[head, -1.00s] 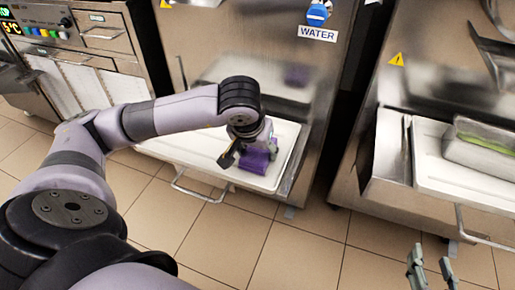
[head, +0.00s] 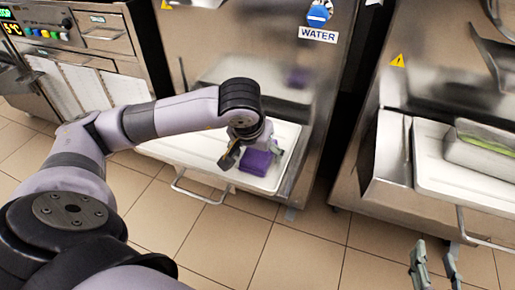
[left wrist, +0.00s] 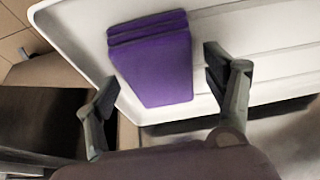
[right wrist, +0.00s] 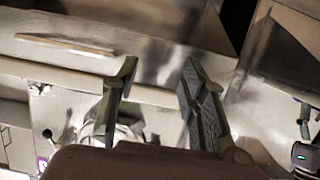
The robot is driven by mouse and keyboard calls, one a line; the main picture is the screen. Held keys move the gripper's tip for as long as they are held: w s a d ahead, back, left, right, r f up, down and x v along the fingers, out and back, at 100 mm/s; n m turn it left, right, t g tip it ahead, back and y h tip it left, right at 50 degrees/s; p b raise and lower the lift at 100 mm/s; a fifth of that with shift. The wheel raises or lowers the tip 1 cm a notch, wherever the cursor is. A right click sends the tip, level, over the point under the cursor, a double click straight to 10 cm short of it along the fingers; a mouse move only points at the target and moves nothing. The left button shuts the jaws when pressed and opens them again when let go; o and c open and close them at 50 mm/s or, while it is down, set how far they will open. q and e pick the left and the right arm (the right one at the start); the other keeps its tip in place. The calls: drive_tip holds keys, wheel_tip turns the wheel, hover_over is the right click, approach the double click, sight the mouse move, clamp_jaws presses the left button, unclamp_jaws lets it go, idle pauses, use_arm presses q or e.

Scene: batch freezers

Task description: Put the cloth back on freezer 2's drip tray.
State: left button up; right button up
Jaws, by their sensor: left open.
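The purple folded cloth (head: 258,162) lies on the white drip tray (head: 210,160) of the middle freezer. My left gripper (head: 240,153) is just above it, partly hiding it. In the left wrist view the cloth (left wrist: 155,60) rests flat near the tray's edge, and my left gripper (left wrist: 155,95) has its fingers spread wide, one on either side, with nothing held. My right gripper (head: 434,262) is at the lower right of the head view, in front of the right freezer. In the right wrist view its fingers (right wrist: 160,80) are apart with nothing between them.
The right freezer's white tray (head: 455,190) holds a grey metal container (head: 480,150) with something green in it. Wire handles (head: 190,193) stick out at the tray fronts. A blue WATER sign (head: 319,15) is on the middle freezer. The tiled floor (head: 270,240) in front is clear.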

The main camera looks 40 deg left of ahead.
sight(255, 159)
use_arm(q)
drive_tip(key=p+v, duration=0.2)
drive_tip(key=v, duration=0.4)
drive_tip(key=shift+r, duration=0.3)
drive_tip(key=p+v, duration=0.1)
drive_tip(key=v, duration=0.4)
drive_tip(key=shift+s+r, duration=0.2)
drive_tip(key=shift+r, duration=0.1)
use_arm(e)
drive_tip(key=s+d+f+g+h, duration=0.2)
drive_tip(key=s+d+f+g, duration=0.2)
drive_tip(key=s+f+g, duration=0.5)
drive_tip(key=s+f, duration=0.1)
drive_tip(key=s, duration=0.2)
drive_tip(key=shift+s+d+f+m, duration=0.25)
drive_tip(key=shift+d+m, duration=0.05)
drive_tip(key=shift+d, duration=0.1)
